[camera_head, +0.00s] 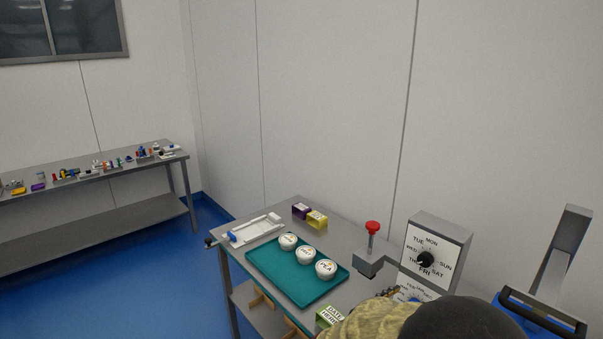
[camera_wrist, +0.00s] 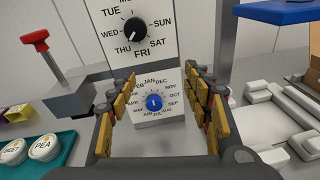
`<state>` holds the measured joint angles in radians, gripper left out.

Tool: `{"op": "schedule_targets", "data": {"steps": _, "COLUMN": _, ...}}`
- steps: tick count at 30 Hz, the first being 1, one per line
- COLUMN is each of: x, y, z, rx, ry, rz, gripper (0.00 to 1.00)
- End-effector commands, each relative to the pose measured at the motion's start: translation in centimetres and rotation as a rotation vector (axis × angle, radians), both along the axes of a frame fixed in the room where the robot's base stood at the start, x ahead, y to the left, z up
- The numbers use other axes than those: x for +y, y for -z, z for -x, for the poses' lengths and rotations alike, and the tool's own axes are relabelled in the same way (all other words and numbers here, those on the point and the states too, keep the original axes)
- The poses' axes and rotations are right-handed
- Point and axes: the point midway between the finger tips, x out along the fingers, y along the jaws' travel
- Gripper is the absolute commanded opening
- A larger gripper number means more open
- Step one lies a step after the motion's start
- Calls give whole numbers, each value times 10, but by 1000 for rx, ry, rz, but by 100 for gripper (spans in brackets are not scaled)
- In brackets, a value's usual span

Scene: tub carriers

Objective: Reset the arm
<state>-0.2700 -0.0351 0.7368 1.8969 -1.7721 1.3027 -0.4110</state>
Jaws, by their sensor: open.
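My gripper (camera_wrist: 157,103) is open and empty in the wrist view, its yellow-padded fingers spread to the left and right. Between them in the picture is a month dial with a blue knob (camera_wrist: 154,102) on a white face. Whether the fingers touch it cannot be told. Above it stands a grey box with a day-of-week dial (camera_wrist: 135,28) and black knob. The same day dial (camera_head: 426,259) shows in the head view. The month dial (camera_head: 408,286) is partly hidden there. My arm covers the bottom right of the bench in the head view.
A teal tray (camera_head: 262,281) holds three white tubs (camera_head: 306,256) on the steel bench. A red-topped press (camera_head: 371,248) stands beside the day dial. Purple (camera_head: 301,210) and yellow (camera_head: 317,219) boxes sit behind. A green sign (camera_head: 327,317) is near the front. A second bench (camera_head: 80,166) carries small items.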

Motion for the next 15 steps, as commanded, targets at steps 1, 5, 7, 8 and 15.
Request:
{"op": "schedule_targets", "data": {"steps": 1, "x": -7, "y": 16, "z": 18, "rx": 5, "ry": 57, "rz": -66, "gripper": 50}}
{"op": "schedule_targets", "data": {"steps": 5, "x": -17, "y": 42, "z": 75, "rx": -45, "ry": 263, "rz": -298, "gripper": 50}}
{"op": "schedule_targets", "data": {"steps": 7, "x": -18, "y": 49, "z": 107, "rx": -96, "ry": 386, "rz": -432, "gripper": 50}}
{"op": "schedule_targets", "data": {"steps": 8, "x": -17, "y": 51, "z": 121, "rx": -120, "ry": 441, "rz": -490, "gripper": 50}}
{"op": "schedule_targets", "data": {"steps": 15, "x": 24, "y": 51, "z": 213, "rx": -375, "ry": 867, "rz": -977, "gripper": 50}}
